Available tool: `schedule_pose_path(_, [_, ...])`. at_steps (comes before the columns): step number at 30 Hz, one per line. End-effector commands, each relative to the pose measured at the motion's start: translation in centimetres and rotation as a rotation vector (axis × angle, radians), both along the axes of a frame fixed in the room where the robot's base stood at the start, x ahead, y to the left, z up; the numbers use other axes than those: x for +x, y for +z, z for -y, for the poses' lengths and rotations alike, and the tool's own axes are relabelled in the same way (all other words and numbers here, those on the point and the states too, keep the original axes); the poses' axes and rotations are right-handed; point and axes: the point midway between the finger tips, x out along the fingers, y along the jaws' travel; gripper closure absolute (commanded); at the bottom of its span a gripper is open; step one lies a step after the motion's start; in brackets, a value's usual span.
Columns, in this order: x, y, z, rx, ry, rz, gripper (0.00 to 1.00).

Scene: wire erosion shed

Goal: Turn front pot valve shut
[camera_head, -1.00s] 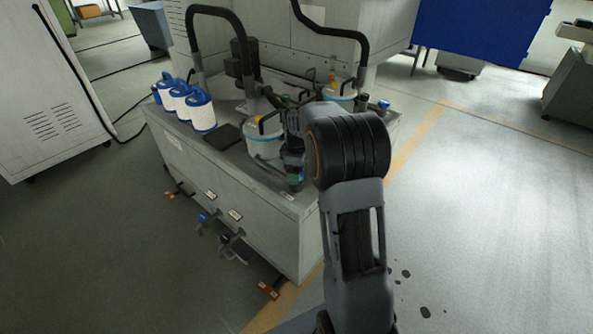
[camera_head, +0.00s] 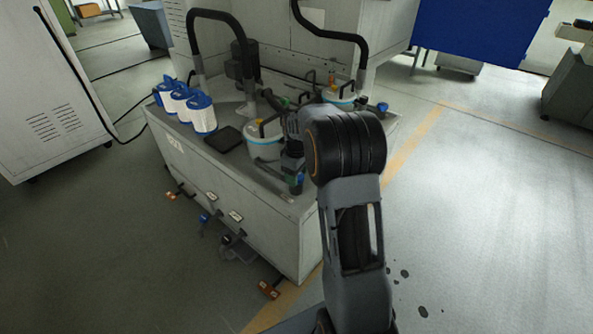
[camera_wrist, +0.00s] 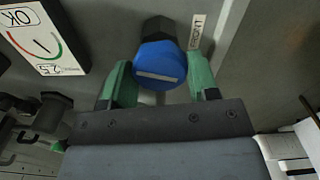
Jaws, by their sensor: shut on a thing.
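The front pot valve has a blue knob (camera_wrist: 160,68) with a pale bar across its face, on a dark fitting. A label reading FRONT (camera_wrist: 195,31) is beside it in the wrist view. My gripper (camera_wrist: 160,84) has its green fingers on both sides of the knob and is shut on it. The pale bar runs nearly straight across the picture, slightly tilted. In the head view my gripper (camera_head: 293,182) is low at the near right corner of the grey tank unit (camera_head: 270,222), beside the front pot (camera_head: 263,142). There my gripper hides most of the knob.
A second pot (camera_head: 339,94) and another blue knob (camera_head: 382,107) are farther back. White and blue filter cartridges (camera_head: 202,114) and a dark pad (camera_head: 223,139) are on the unit's left. A gauge card marked OK (camera_wrist: 38,38) is left of the knob. Floor to the right is open.

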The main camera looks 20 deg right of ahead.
Motion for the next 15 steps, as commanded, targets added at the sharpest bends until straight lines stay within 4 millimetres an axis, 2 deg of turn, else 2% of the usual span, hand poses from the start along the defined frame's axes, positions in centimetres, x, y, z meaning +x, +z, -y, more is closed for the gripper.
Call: schedule_pose_path(15, [0.06, 0.37, 0.00, -0.001, -0.491, 0.003, 0.69])
